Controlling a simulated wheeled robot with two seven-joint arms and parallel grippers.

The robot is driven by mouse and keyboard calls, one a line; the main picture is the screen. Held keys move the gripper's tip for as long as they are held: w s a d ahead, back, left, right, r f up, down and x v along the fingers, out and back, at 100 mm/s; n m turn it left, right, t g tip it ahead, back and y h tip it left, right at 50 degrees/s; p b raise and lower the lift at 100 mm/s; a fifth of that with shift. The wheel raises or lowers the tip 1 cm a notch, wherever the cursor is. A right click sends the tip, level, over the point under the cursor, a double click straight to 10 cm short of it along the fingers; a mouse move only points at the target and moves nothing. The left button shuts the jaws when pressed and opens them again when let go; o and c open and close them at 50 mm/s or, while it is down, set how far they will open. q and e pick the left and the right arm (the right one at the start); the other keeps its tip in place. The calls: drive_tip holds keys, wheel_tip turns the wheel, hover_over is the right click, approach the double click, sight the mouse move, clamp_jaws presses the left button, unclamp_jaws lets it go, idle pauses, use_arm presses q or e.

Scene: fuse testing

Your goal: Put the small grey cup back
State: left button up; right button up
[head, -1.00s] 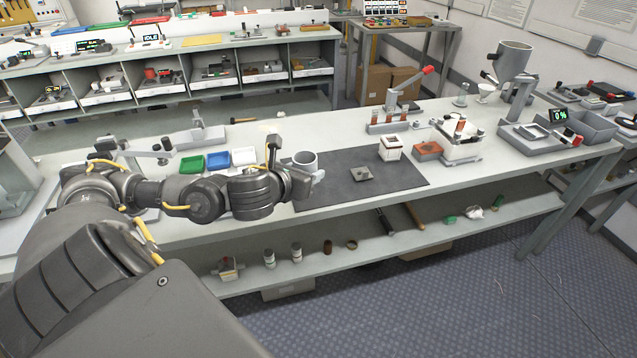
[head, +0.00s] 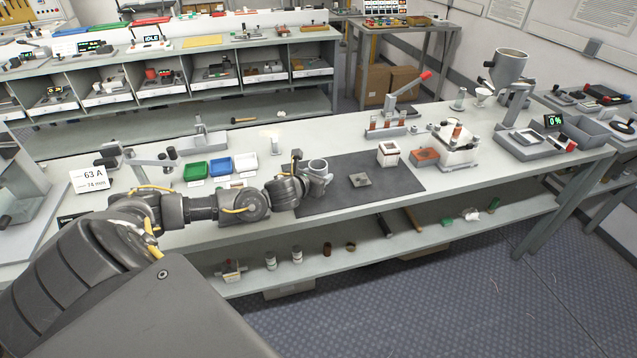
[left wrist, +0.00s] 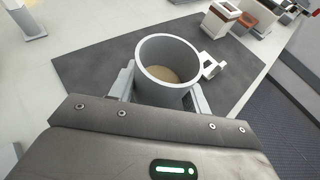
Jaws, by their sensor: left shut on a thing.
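The small grey cup (head: 318,165) is at the end of my left arm in the head view, over the left part of the dark mat (head: 400,182). My left gripper (head: 310,180) is shut on it. In the left wrist view the cup (left wrist: 168,62) stands between the two fingers (left wrist: 165,90), its open top towards the camera and its handle (left wrist: 212,66) to the right. Its inner bottom looks tan. I cannot tell whether the cup touches the mat. My right gripper does not show.
Green (head: 195,171), blue (head: 219,166) and white (head: 245,163) trays stand left of the mat. A red-handled lever press (head: 392,122) stands farther back.

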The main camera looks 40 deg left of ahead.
use_arm(q)
drive_tip(key=f, duration=0.3)
drive_tip(key=shift+w+a+f, duration=0.1)
drive_tip(key=shift+w+f, duration=0.1)
drive_tip(key=shift+f, duration=0.1)
drive_tip(key=shift+f, duration=0.1)
drive_tip(key=o, duration=1.1)
drive_tip(key=shift+c, duration=0.2)
